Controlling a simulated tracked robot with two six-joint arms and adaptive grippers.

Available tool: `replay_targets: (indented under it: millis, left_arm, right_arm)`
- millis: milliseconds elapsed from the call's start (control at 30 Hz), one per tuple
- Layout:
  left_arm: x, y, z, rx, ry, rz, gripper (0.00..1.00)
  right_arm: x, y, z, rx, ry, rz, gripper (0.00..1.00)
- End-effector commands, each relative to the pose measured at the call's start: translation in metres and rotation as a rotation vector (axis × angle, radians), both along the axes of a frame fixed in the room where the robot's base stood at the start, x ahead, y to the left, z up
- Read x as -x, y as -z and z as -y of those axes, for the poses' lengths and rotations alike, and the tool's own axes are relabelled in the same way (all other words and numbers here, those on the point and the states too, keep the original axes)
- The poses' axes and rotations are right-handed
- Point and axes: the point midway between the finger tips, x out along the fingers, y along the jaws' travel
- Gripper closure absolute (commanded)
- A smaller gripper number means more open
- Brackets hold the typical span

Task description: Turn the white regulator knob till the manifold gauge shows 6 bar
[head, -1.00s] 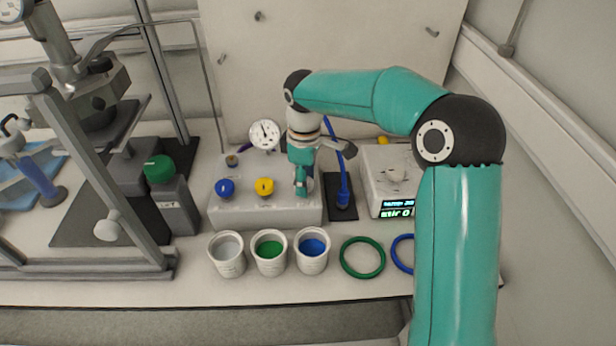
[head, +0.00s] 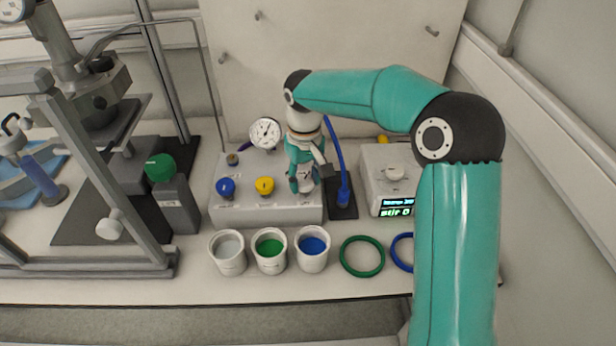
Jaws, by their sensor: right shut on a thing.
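The manifold (head: 240,207) is a pale box on the bench with a blue knob (head: 226,188) and a yellow knob (head: 264,186) on it. The manifold gauge (head: 265,133) is a white dial at its back; its needle is too small to read. My right gripper (head: 304,186) points down at the right end of the manifold, shut on the white regulator knob (head: 305,180), which its fingers mostly hide. My left gripper is not in view.
Three cups (head: 312,249) stand in front of the manifold. A green ring (head: 362,256) and a blue ring lie to their right. A stirrer (head: 388,180) stands right of the manifold, past a blue-tubed device (head: 343,200). A frame and reactor stand at left.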

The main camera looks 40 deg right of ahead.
Motion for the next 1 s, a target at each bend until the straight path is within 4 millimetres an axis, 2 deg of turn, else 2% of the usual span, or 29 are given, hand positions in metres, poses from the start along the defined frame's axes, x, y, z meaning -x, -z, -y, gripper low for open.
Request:
replay_targets:
  millis: [633, 667, 800, 1000]
  left_arm:
    - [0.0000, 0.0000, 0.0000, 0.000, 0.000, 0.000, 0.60]
    - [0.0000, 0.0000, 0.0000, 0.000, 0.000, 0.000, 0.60]
    - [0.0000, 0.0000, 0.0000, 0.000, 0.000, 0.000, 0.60]
    - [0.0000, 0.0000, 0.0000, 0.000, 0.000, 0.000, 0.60]
  right_arm:
    - [-0.0025, -0.0018, 0.0004, 0.001, 0.064, 0.010, 0.90]
    - [-0.0025, -0.0018, 0.0004, 0.001, 0.064, 0.010, 0.53]
    - [-0.0020, -0.0015, 0.0002, 0.002, 0.064, 0.008, 0.30]
    - [-0.0013, -0.0008, 0.0001, 0.002, 0.063, 0.004, 0.30]
